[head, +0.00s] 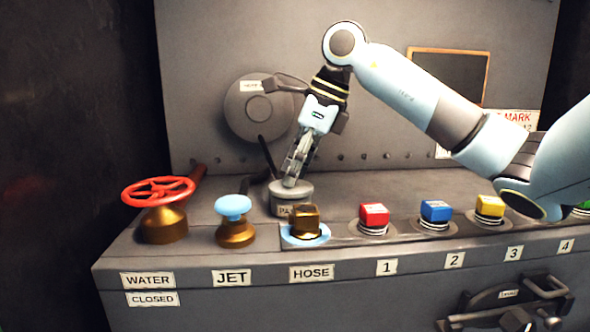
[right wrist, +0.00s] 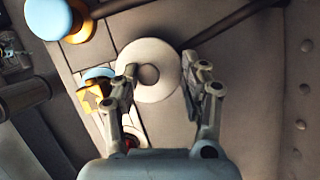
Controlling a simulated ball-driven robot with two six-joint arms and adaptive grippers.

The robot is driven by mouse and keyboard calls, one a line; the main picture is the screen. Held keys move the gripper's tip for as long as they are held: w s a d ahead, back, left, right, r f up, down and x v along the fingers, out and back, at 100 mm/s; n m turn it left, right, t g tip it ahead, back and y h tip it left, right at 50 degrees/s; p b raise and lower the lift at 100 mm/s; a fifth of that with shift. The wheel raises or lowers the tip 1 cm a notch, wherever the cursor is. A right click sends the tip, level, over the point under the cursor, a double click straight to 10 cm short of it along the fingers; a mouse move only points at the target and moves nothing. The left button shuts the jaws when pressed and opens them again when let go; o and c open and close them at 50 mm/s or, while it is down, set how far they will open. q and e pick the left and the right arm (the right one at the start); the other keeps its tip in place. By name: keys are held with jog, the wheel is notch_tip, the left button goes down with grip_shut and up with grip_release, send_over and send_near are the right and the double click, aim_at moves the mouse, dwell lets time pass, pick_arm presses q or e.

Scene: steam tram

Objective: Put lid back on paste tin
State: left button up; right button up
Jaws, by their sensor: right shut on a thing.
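The grey paste tin (head: 280,209), with a partly hidden "PA" label, stands on the ledge behind the hose knob. Its round pale lid (head: 299,188) is at the top of the tin; I cannot tell whether it is fully seated. My right gripper (head: 289,182) points down at the lid from above and is shut on it. In the right wrist view the lid (right wrist: 158,52) is a pale disc with a darker central knob, between the fingers of the right gripper (right wrist: 160,80). The tin's body is hidden there. My left gripper is not in view.
A red valve wheel (head: 158,190), a blue jet knob (head: 233,207) and a brass hose knob (head: 305,221) line the front. Red (head: 374,215), blue (head: 436,211) and yellow (head: 490,206) buttons stand to the right. A dark rod (head: 267,155) rises behind the tin.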

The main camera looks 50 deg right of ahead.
jog(key=o, duration=1.3)
jog(key=shift+c, duration=0.2)
jog(key=shift+r, duration=0.15)
jog(key=shift+r+p, duration=2.25)
jog(key=shift+r, duration=1.15)
jog(key=shift+c, duration=0.3)
grip_shut()
jog(key=shift+f, duration=0.3)
